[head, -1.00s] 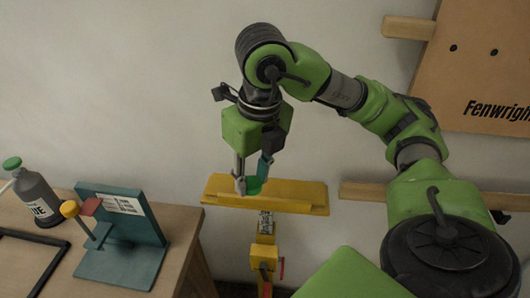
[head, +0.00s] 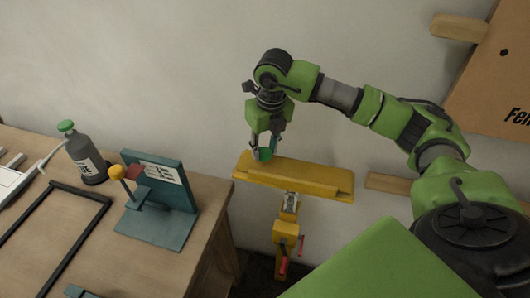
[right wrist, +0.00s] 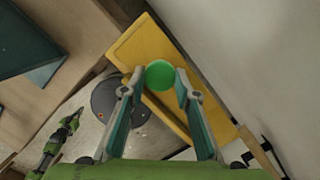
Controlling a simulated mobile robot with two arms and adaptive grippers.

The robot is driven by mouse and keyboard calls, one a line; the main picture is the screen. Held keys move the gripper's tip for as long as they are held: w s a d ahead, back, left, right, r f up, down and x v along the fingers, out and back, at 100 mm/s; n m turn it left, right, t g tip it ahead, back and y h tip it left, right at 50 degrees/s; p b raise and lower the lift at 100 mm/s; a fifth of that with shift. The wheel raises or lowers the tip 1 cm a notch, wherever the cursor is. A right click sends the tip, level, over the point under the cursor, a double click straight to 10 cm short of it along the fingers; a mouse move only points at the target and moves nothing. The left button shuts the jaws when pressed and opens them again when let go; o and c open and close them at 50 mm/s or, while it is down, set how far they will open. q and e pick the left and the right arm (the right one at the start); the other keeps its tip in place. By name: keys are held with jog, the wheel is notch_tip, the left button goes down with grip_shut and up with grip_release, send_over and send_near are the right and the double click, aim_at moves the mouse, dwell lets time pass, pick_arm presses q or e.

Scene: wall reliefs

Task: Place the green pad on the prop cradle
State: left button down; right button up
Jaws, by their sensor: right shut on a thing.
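The green pad (head: 265,154) is a small round disc between the fingertips of my right gripper (head: 264,151). In the right wrist view the pad (right wrist: 160,75) shows as a bright green circle, with the right gripper's fingers (right wrist: 158,84) on either side of it. The gripper is shut on the pad and points down. The prop cradle (head: 300,178) is a yellow trough on a yellow post by the wall. The pad is at the cradle's left part; I cannot tell whether they touch. The cradle (right wrist: 148,42) lies behind the pad in the wrist view. My left gripper does not show.
A wooden table (head: 210,195) stands left of the cradle. It bears a teal stand (head: 158,225) with a yellow knob, a grey bottle (head: 85,160) with a green cap and a black frame (head: 75,262). The wall is close behind the cradle. A brown board (head: 500,85) hangs at right.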

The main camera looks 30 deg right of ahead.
aim_at(265, 153)
notch_tip(265, 153, down, 2)
jog(key=shift+s+f+p, duration=0.1)
jog(key=shift+f+p, duration=0.05)
jog(key=shift+p, duration=0.5)
jog(key=shift+f, duration=0.25)
jog(key=shift+f, duration=0.1)
jog(key=shift+f+b, duration=0.15)
jog(key=shift+b, duration=0.2)
jog(key=o, duration=0.7)
